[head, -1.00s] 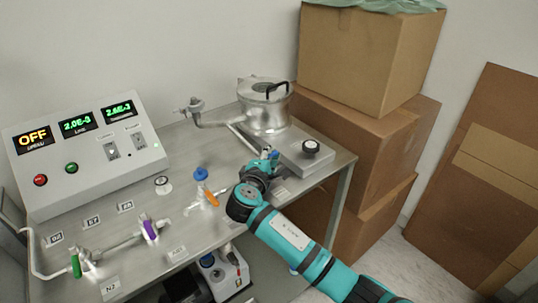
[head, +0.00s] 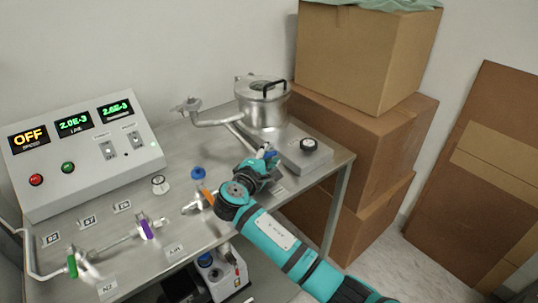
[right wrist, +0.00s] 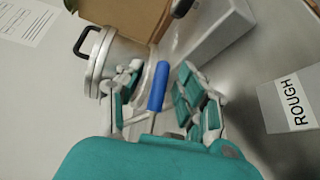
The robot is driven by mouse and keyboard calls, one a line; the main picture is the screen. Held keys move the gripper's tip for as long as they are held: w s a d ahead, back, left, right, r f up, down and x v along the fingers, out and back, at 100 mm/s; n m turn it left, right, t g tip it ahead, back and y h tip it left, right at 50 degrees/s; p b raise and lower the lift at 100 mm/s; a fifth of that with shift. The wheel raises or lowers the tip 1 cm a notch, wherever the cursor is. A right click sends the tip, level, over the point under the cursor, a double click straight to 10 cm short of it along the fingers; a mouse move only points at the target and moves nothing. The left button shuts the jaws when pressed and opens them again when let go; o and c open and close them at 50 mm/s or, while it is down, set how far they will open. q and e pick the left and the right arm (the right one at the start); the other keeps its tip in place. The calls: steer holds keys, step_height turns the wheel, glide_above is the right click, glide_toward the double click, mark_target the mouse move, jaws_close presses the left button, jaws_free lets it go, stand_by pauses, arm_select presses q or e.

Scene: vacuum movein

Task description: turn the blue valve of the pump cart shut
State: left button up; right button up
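The blue valve's handle (right wrist: 158,86) stands between the two fingers of my right gripper (right wrist: 160,98) in the right wrist view. The fingers are apart, one on each side, and the handle is nearer the left one; I cannot tell whether it touches. In the head view a small blue part (head: 271,155) shows at the tip of my right gripper (head: 265,160), in front of the metal pot, and the gripper hides the rest of the valve. My left gripper is in neither view.
An orange-handled valve (head: 207,197) lies just left of my wrist. The control panel (head: 80,150) is at left. Cardboard boxes (head: 365,130) stand at right.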

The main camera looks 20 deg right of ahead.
steer(key=v, duration=0.7)
steer(key=shift+s+a, duration=0.15)
steer(key=shift+r, duration=0.1)
